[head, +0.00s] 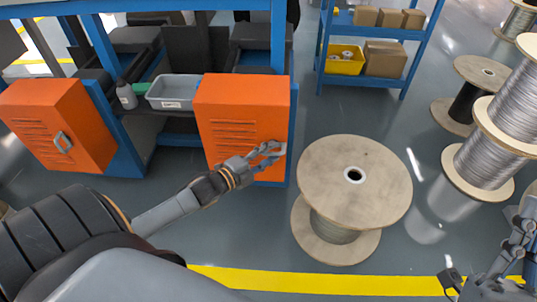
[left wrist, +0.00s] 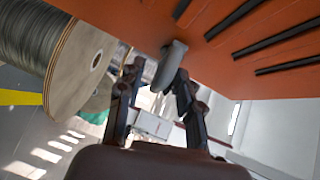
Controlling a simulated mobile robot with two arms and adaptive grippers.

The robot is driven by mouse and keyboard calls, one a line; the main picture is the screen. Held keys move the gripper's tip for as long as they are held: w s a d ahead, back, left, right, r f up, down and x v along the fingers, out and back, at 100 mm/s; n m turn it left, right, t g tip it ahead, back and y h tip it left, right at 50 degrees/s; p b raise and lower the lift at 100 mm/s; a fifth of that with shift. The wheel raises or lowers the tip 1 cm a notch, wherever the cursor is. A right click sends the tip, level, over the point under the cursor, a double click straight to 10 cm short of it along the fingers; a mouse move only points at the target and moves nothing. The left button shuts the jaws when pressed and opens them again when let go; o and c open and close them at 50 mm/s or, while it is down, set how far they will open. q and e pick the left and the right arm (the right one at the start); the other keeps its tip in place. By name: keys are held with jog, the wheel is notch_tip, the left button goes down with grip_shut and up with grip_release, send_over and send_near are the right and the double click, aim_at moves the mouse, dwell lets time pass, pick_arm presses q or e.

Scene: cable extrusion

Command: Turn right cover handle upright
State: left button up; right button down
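The right cover (head: 240,110) is an orange box front with dark vent slots, closed on the blue machine frame. Its grey handle (left wrist: 170,65) shows in the left wrist view, standing out from the orange face. In the head view my fingers largely hide this handle, so its exact tilt is unclear. My left gripper (head: 274,152) is at the cover's lower right. In the left wrist view its two fingers (left wrist: 157,82) are apart, with the handle's end between their tips; firm contact is not visible. My right gripper (head: 490,272) is at the bottom right, away from the covers.
The left orange cover (head: 55,125) has its own grey handle (head: 62,141). A grey bin (head: 175,105) and a bottle (head: 126,96) stand between the covers. A large wooden cable spool (head: 350,180) stands close to the right of my left gripper. A blue shelf (head: 403,65) is behind.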

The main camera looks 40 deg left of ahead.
pick_arm(q)
grip_shut()
